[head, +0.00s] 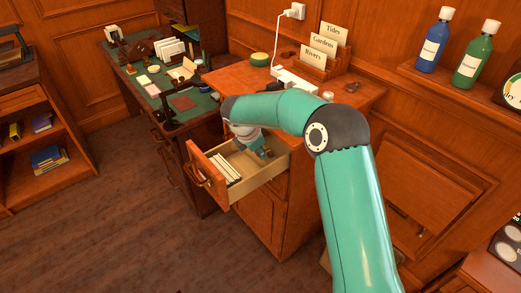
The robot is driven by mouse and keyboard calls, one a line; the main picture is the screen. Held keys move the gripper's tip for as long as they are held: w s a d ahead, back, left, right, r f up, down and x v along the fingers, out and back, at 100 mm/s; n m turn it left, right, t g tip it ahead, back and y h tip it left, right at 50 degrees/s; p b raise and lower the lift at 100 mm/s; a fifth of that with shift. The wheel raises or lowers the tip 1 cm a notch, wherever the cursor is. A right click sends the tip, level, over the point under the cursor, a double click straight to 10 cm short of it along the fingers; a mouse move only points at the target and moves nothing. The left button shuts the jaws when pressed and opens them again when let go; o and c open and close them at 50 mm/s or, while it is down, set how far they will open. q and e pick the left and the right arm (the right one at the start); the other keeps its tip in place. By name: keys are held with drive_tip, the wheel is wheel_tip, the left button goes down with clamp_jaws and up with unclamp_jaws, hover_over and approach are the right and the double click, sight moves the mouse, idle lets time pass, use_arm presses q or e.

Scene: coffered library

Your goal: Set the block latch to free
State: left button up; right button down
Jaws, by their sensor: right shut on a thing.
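My right arm reaches across the middle of the head view and bends down at its far end into an open wooden drawer (262,184). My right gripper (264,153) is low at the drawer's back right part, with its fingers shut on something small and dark. I cannot tell what that thing is. I cannot make out the block latch or its setting; the gripper and arm cover part of the drawer. My left gripper is not in view.
White cards or folders (226,168) stand in the drawer's left part. The cabinet top (235,78) holds a power strip (294,80), a labelled card rack (322,58) and a green round thing (259,59). A cluttered desk (120,62) stands left. The floor (110,230) in front is clear.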

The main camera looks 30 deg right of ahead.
drive_tip(key=shift+w+d+r+m+g+p, duration=0.1)
drive_tip(key=shift+w+m+g+p, duration=0.35)
drive_tip(key=shift+m+p, duration=0.55)
drive_tip(key=shift+w+d+f+m+g+p, duration=0.1)
drive_tip(key=shift+w+m+g+p, duration=0.3)
drive_tip(key=shift+m+p, duration=0.55)
drive_tip(key=shift+w+d+r+m+g+p, duration=0.1)
drive_tip(key=shift+w+m+g+p, duration=0.35)
drive_tip(key=shift+m+p, duration=0.55)
drive_tip(key=shift+m, duration=0.25)
drive_tip(key=c, duration=1.1)
unclamp_jaws()
drive_tip(key=shift+v, duration=3.9)
drive_tip(key=shift+a, duration=0.2)
